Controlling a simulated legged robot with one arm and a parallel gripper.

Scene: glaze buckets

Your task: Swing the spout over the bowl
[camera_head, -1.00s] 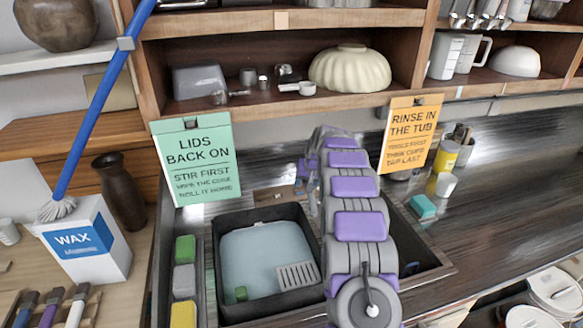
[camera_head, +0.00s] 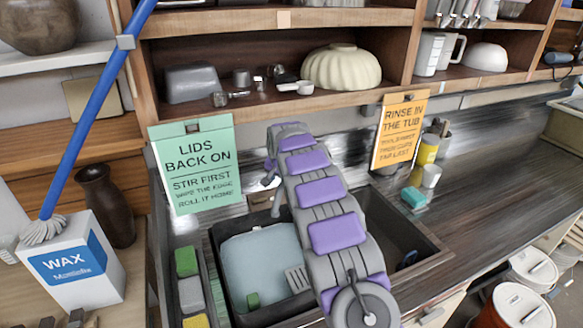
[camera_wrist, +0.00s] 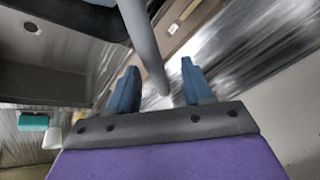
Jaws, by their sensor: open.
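The spout, a grey tube (camera_wrist: 145,45), runs down from the top of the wrist view into the gap between the fingers of my gripper (camera_wrist: 160,88). The two blue fingers are apart, one on each side of the tube, and I cannot tell whether either touches it. In the head view my arm hides most of the spout; a short grey piece (camera_head: 279,205) shows just left of the arm. The sink has a dark right bowl (camera_head: 395,232), whose floor and drain also show in the wrist view (camera_wrist: 50,75). The left bowl holds a black tub (camera_head: 222,290).
A green sign (camera_head: 195,165) and an orange sign (camera_head: 400,130) hang behind the sink. A teal sponge (camera_head: 414,197), white cup (camera_head: 431,176) and yellow container (camera_head: 428,150) stand right of it. A wax box (camera_head: 72,262) stands left.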

